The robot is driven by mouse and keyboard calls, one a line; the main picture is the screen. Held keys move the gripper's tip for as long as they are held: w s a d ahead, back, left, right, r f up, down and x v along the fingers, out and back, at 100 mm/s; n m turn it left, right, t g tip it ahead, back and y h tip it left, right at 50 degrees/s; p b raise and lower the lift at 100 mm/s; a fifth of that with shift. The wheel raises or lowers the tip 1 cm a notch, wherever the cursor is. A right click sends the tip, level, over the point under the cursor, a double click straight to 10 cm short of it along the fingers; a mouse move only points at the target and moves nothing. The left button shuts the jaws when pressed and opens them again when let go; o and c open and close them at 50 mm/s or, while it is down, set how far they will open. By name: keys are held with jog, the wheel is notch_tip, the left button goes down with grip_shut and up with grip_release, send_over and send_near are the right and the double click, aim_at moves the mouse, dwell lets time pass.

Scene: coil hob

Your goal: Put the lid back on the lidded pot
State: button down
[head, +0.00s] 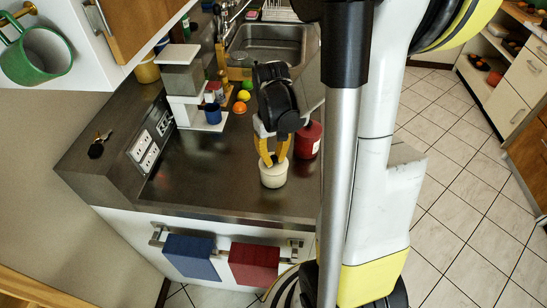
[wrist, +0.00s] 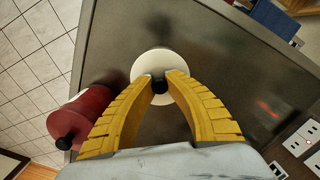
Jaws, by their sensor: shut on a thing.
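The cream pot (head: 273,177) stands upright on the dark counter near its front edge. Its pale round lid with a black knob shows in the wrist view (wrist: 146,64). My gripper (head: 272,160) points down over the pot, and its yellow fingertips close on the black knob, as the wrist view also shows (wrist: 159,83). The lid is at the pot's top in the head view; I cannot tell whether it rests on the rim or hangs just above. The lid hides the pot's inside.
A red canister (head: 307,140) with a black knob stands close beside the pot, also in the wrist view (wrist: 82,118). A white coffee machine (head: 186,90), an orange (head: 239,107) and a sink (head: 270,45) are farther back. Counter left of the pot is clear.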

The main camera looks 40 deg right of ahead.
dwell(0.3)
jog(key=c, duration=0.9)
grip_release()
jog(key=shift+o, duration=0.2)
jog(key=shift+r, duration=0.1)
jog(key=shift+r+p, duration=2.7)
jog(key=shift+r, duration=0.7)
grip_shut()
jog(key=shift+f, duration=0.15)
